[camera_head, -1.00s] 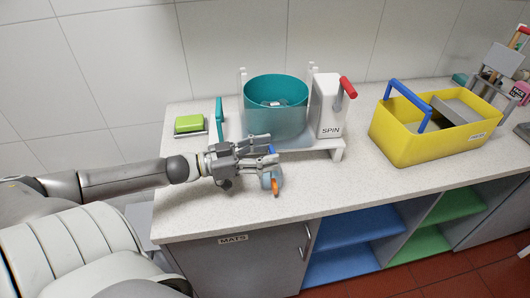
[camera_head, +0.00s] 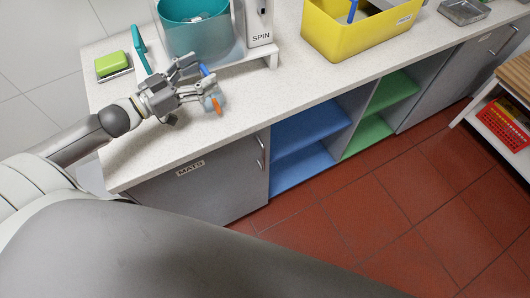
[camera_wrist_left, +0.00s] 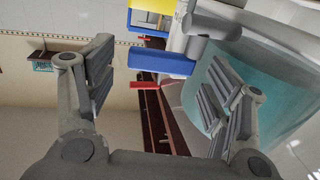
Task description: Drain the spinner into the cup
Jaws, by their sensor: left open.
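The spinner has a teal basket (camera_head: 190,18) inside a clear tub (camera_head: 212,45) on a white stand, beside a box marked SPIN (camera_head: 260,22). A small blue lever (camera_head: 206,70) shows at its front. A clear cup with an orange part (camera_head: 217,105) stands on the counter in front of it. My left gripper (camera_head: 191,82) is open by the lever and cup. In the left wrist view the lever (camera_wrist_left: 160,62) shows between the spread fingers (camera_wrist_left: 160,88), with no visible grip on it. My right gripper is not in view.
A yellow tote (camera_head: 350,38) stands right of the spinner. The counter front (camera_head: 140,165) is clear. Below are a MATS cabinet (camera_head: 215,185) and open blue and green shelves.

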